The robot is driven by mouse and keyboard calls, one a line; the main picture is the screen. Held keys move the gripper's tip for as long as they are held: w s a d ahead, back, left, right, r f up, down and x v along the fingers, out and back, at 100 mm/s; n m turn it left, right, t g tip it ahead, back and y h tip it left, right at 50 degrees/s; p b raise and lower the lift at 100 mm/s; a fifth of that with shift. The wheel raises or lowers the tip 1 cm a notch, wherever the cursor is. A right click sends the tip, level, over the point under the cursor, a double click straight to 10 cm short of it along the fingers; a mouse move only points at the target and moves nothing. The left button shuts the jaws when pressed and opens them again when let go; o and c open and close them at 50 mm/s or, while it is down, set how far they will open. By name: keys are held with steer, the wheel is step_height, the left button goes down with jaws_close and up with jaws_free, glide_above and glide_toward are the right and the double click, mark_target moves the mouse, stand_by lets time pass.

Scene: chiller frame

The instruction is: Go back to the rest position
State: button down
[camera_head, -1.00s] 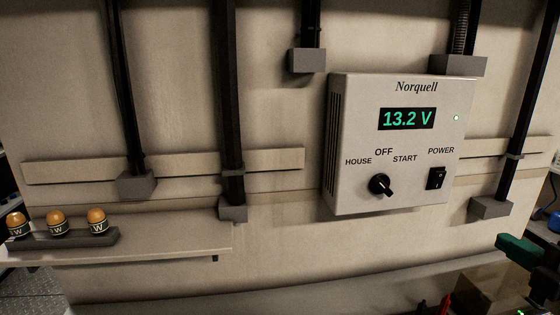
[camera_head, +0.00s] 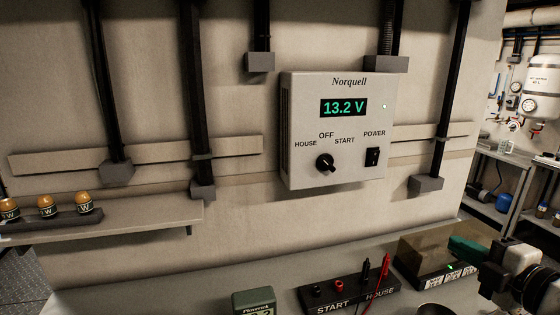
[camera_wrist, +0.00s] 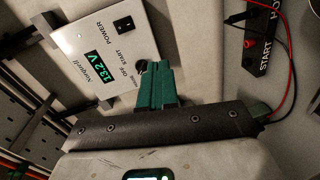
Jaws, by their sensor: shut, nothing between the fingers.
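My gripper (camera_head: 466,248) is at the lower right of the head view, with green fingers in front of the wall and over the bench. In the wrist view its green fingers (camera_wrist: 152,78) are together, with nothing visible between them. The Norquell box (camera_head: 300,110) is on the wall and its display reads 13.2 V. Its black rotary knob (camera_head: 325,163) and power rocker (camera_head: 372,157) show clearly in the head view. In the wrist view the fingers overlap the knob's edge (camera_wrist: 141,66), but the head view shows the gripper well apart from the box.
A black START/HOUSE terminal block (camera_head: 345,298) with red and black probes lies on the bench. A green-grey Pinnerick box (camera_head: 253,301) stands left of it. A brown-topped block (camera_head: 425,245) is close to my gripper. Shelves and a white tank (camera_head: 540,85) stand at the far right.

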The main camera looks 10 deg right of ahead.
steer(key=s+a+f+m+g, duration=0.3)
steer(key=a+f+m, duration=0.15)
steer(key=f, duration=0.55)
steer(key=s+a+f+m+g, duration=0.35)
steer(key=a+f, duration=0.25)
steer(key=f, duration=0.5)
steer(key=s+a+f+m+g, duration=0.2)
steer(key=s+f+m+g, duration=0.2)
steer(key=s+f, duration=0.3)
steer(key=s+a+f+m+g+h, duration=0.1)
steer(key=s+f+m+g, duration=0.3)
steer(key=s, duration=0.9)
step_height(320, 180, down, 3)
steer(key=shift+s+a+m+g, duration=0.15)
steer(key=shift+a+m+g, duration=0.2)
steer(key=shift+a+m, duration=0.45)
